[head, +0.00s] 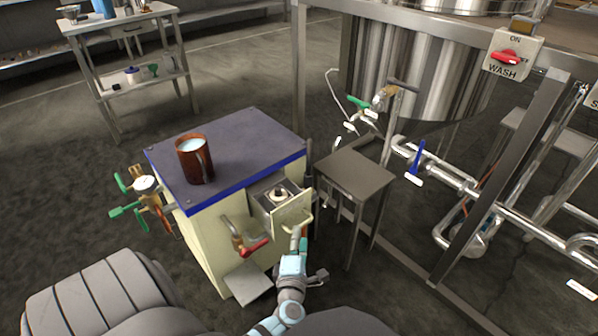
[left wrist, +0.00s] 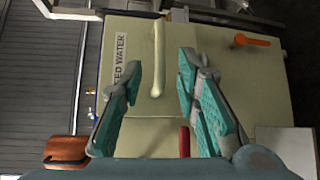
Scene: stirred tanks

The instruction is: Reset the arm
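My left gripper (head: 298,242) is in front of the cream cabinet (head: 205,240), just below the open drawer (head: 292,217) and its handle. In the left wrist view, the left gripper (left wrist: 160,80) is open, with its teal finger pads spread apart. The pale bar handle (left wrist: 158,58) shows between and beyond the fingertips, and I see no contact with it. The drawer front beside it carries a "FEED WATER" label (left wrist: 119,62). A small round fitting (head: 279,194) sits inside the drawer. My right gripper is not in view.
A brown cup (head: 195,160) stands on the cabinet's top. A red-handled valve (head: 250,247) juts out left of my gripper. A small metal table (head: 354,175) stands close on the right, before the steel tank (head: 430,75) and piping. Open floor lies behind the cabinet.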

